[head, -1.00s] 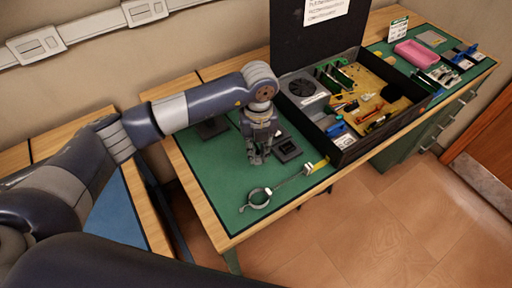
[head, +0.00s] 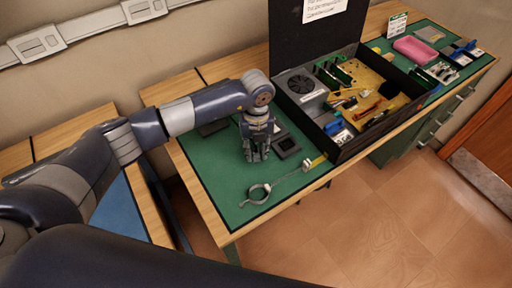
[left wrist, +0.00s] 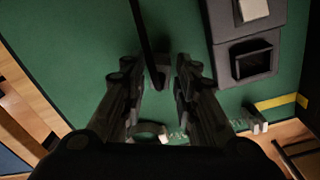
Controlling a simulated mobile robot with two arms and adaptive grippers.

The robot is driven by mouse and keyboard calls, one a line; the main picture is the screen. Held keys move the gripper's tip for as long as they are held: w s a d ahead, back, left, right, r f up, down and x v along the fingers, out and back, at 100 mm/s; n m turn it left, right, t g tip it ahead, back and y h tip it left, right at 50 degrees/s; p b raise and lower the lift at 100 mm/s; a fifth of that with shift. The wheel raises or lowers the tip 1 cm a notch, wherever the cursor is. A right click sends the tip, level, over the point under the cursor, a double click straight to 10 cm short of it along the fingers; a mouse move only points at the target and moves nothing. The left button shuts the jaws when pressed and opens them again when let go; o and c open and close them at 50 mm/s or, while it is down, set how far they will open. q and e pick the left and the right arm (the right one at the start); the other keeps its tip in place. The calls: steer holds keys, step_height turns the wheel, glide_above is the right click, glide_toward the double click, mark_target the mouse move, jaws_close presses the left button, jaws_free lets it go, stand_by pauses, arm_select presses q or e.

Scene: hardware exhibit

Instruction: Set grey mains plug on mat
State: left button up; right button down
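My left gripper (head: 257,158) points down, low over the green mat (head: 222,178), left of a small dark box with a square opening. In the left wrist view its two fingers (left wrist: 161,66) stand apart with a gap between the tips. A dark grey piece (left wrist: 160,76), possibly the mains plug, shows in that gap at the end of a black cable (left wrist: 143,28). Green mat shows on both sides of it, and neither finger clearly touches it. In the head view the gripper hides this piece. My right gripper is in neither view.
The dark box (head: 287,147) stands close right of the gripper. A ring with a cord (head: 258,194) lies nearer the front edge. An open black case (head: 345,150) with circuit boards stands to the right.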

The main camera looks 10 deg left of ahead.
mark_target(256, 151)
arm_select(q)
steer(key=shift+r, duration=0.1)
steer(key=shift+r, duration=0.2)
step_height(256, 151, up, 12)
steer(key=b, duration=0.2)
steer(key=shift+b, duration=0.3)
steer(key=shift+f, duration=0.15)
